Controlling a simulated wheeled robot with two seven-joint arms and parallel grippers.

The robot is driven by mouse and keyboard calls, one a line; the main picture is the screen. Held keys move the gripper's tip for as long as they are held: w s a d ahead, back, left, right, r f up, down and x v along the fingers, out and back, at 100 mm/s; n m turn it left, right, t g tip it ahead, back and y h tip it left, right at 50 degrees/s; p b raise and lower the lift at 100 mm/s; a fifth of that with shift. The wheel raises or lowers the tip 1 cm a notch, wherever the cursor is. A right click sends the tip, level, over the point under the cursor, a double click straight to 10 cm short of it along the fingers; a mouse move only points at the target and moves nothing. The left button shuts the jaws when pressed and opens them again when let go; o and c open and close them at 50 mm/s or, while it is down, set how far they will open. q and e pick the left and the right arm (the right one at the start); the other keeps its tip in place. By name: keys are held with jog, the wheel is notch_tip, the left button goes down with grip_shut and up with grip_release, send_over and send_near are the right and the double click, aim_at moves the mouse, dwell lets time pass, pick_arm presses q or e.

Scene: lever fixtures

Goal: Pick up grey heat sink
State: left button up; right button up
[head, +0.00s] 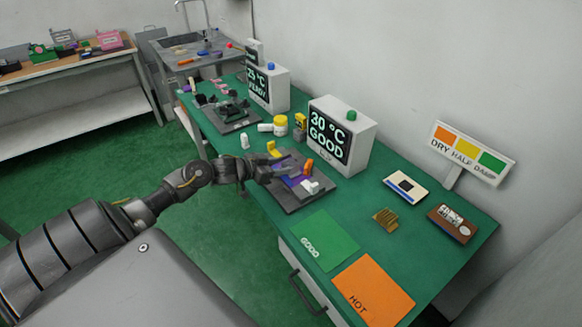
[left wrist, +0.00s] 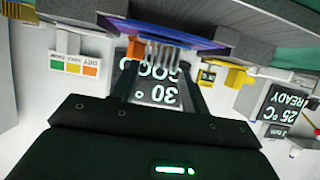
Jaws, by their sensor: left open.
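The grey heat sink (left wrist: 164,53) shows upright fins in the left wrist view, where the scene appears upside down. It stands against a blue-purple board (left wrist: 165,32) on the dark lever fixture (head: 291,207). In the head view the board (head: 291,181) shows beside my gripper, and I cannot clearly make out the heat sink there. My left gripper (head: 264,171) is open and reaches in low from the left at the fixture. In the wrist view the fins appear ahead, between its fingers; I cannot tell if they touch. My right gripper is not in view.
Yellow (head: 273,149) and orange (head: 308,166) parts and a white piece (head: 312,187) are around the fixture. A display box reading 30 °C GOOD (head: 355,160) stands behind it. Green (head: 325,240) and orange (head: 372,291) mats lie in front. A gold finned piece (head: 385,219) lies to the right.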

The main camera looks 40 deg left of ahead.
aim_at(285, 166)
pick_arm(q)
jog(key=shift+w+d, duration=0.1)
jog(key=shift+w, duration=0.25)
jog(key=p+x, duration=0.1)
jog(key=x, duration=0.3)
jog(key=shift+f, duration=0.1)
jog(key=shift+w+f, duration=0.2)
jog(key=shift+w, duration=0.15)
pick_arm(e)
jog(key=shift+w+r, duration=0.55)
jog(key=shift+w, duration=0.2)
pick_arm(q)
jog(key=c, duration=0.6)
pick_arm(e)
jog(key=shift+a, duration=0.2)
